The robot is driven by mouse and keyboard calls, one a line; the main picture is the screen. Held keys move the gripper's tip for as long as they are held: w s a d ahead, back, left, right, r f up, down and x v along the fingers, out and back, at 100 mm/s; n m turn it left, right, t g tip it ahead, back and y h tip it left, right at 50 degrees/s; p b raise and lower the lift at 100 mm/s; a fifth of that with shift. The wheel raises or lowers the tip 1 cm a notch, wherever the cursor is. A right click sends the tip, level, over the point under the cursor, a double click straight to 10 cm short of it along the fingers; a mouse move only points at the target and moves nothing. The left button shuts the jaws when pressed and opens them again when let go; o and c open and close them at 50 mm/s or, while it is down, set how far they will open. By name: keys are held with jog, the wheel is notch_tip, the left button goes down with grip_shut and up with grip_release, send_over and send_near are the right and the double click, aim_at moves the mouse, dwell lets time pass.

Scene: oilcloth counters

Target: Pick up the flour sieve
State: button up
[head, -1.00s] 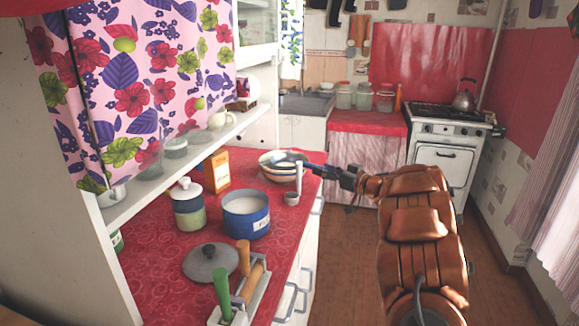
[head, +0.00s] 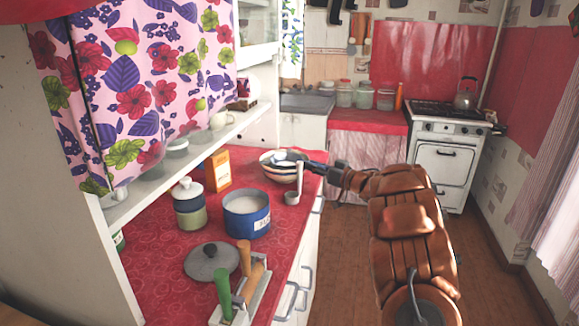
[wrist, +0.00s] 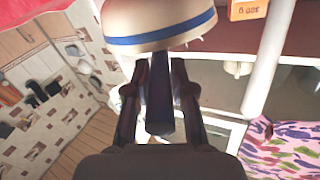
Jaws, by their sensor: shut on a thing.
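My gripper (head: 306,160) reaches in from the right, at the bowl's rim. In the wrist view, a dark flat handle (wrist: 160,105) lies between the fingers of my gripper (wrist: 160,88), which is shut on it. The sieve's mesh is mostly hidden.
A small metal cup (head: 291,198) with an upright handle stands close in front of the bowl. A blue pot (head: 246,215), lidded jar (head: 188,205), orange box (head: 217,170) and grey lid (head: 211,262) share the red counter (head: 160,255). Floor at right is clear.

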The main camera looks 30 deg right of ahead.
grip_shut()
jog(key=shift+r, duration=0.1)
notch_tip(320, 180, up, 10)
jog(key=shift+f, duration=0.1)
dwell(0.4)
jog(key=shift+w+f, duration=0.2)
jog(key=shift+f, duration=0.7)
jog(key=shift+w+f, duration=0.2)
jog(key=shift+f, duration=0.95)
dwell(0.4)
